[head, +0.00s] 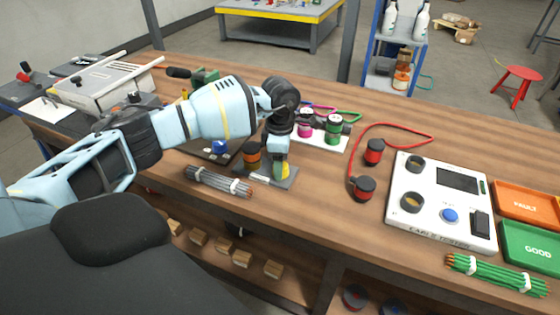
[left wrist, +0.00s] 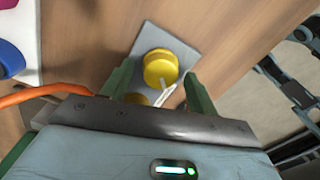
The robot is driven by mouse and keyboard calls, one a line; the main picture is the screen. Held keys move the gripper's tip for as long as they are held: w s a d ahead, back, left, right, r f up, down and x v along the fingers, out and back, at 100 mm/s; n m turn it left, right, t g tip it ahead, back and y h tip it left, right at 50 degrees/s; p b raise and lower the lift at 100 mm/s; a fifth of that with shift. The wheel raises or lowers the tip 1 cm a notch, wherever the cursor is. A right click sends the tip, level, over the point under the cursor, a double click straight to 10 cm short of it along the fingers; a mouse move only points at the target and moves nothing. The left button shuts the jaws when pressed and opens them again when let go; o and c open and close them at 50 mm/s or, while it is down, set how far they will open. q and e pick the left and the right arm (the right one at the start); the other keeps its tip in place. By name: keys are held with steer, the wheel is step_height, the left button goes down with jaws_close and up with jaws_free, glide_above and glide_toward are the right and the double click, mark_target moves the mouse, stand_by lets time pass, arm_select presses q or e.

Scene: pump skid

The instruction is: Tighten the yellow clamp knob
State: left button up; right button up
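The yellow clamp knob (left wrist: 160,66) stands on a small grey plate (left wrist: 150,36) in the left wrist view. In the head view the yellow knob (head: 283,174) shows partly behind my left gripper (head: 281,168), at the right end of the plate (head: 250,173). In the left wrist view the fingers of my left gripper (left wrist: 160,74) are apart, one on each side of the knob, with gaps. I cannot tell whether they are down around it or just above it. My right gripper is not in view.
A red cable, the white cable tester (head: 430,220) and bins (head: 525,244) are to the right.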

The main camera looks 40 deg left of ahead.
arm_select(q)
step_height(320, 180, up, 8)
steer(key=shift+w+f, duration=0.1)
stand_by(0.6)
steer(key=shift+f, duration=0.1)
stand_by(0.4)
